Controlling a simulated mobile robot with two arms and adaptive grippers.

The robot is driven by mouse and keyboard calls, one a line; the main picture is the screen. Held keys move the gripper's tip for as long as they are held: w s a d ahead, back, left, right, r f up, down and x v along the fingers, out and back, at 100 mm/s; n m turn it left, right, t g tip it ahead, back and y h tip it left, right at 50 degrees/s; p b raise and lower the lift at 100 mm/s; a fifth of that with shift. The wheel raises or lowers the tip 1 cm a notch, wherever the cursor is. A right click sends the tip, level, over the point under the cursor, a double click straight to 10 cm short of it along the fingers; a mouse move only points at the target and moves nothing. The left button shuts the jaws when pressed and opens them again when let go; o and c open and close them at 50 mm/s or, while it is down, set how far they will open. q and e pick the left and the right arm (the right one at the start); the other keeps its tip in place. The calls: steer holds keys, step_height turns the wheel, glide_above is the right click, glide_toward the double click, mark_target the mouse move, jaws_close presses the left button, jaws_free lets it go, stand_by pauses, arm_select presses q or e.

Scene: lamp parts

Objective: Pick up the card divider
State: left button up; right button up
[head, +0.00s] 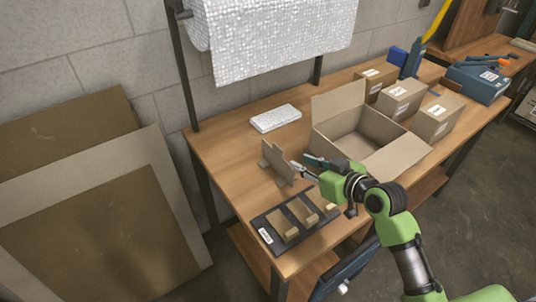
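The card divider (277,158) is a brown cardboard piece of crossed panels. It stands upright on the wooden bench, left of the open carton. My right gripper (298,164) reaches in from the right, with its fingers apart and its tips close to the divider's right side. I cannot tell whether the tips touch it. No part of the divider is clearly lifted off the bench. My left gripper is not in view.
An open cardboard carton (328,117) stands behind my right gripper. A dark tray (264,222) with several cardboard pieces lies in front of the divider. A white wrapped pack (275,118) lies behind it. Closed boxes (437,117) stand farther right. Bench left of the divider is clear.

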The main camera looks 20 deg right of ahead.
mark_target(278, 147)
steer(key=x, duration=0.2)
steer(key=r+p+x, duration=0.1)
steer(key=x, duration=0.2)
steer(key=shift+w+f, duration=0.15)
steer(key=shift+w, duration=0.35)
steer(key=shift+x, duration=1.15)
steer(key=shift+w+a+f, duration=0.1)
steer(key=shift+w+a+p, duration=0.1)
steer(key=shift+w+p, duration=0.35)
steer(key=shift+p, duration=0.05)
steer(key=x, duration=0.1)
steer(key=p+x, duration=0.1)
steer(key=x, duration=0.1)
steer(key=shift+w, duration=0.25)
steer(key=shift+w+a, duration=0.15)
steer(key=shift+w, duration=0.2)
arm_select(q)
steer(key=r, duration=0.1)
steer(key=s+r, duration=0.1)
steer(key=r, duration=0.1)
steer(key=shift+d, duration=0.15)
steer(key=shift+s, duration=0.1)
arm_select(e)
jaws_close()
